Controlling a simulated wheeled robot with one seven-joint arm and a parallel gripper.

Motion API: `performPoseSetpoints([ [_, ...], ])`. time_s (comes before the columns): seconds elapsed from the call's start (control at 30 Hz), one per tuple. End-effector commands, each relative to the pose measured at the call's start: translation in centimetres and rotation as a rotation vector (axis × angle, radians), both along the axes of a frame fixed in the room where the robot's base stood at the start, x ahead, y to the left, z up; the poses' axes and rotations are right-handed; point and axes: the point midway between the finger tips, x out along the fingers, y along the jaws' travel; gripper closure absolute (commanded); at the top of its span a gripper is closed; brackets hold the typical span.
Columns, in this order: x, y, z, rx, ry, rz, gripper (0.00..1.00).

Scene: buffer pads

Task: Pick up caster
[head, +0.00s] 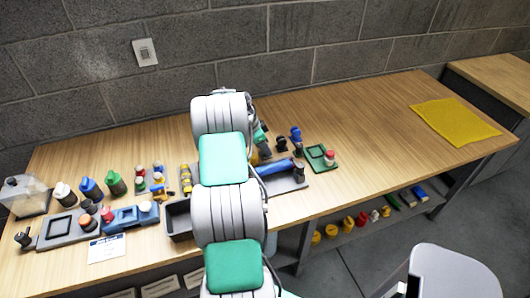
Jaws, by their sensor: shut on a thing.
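My arm stands across the middle of the head view and hides part of the workbench. My gripper (265,152) shows only in part, small and dark, just right of the arm's upper links. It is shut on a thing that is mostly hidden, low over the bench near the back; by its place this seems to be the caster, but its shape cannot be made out. A small black piece (281,145) stands just right of the gripper, with a blue-topped piece (296,137) beside it.
A grey tray with a blue part (290,180) and a green-framed pad (318,157) lie right of my arm. A black bin (178,220), several bottles and a blue fixture (130,217) crowd the left. A yellow mat (455,121) lies far right; the bench before it is clear.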

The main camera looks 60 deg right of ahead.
Motion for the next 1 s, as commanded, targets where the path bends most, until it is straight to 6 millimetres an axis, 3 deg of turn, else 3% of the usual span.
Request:
performPoseSetpoints([
  [0.2,0.0,0.0,0.0,0.0,0.0,0.0,0.99],
  [0.67,0.0,0.0,0.2,-0.002,-0.001,0.001,1.0],
  [0.83,0.1,-0.1,1.7,-0.004,-0.003,0.0,1.0],
  [1.0,-0.8,1.0,4.7,-0.004,-0.003,0.0,1.0],
])
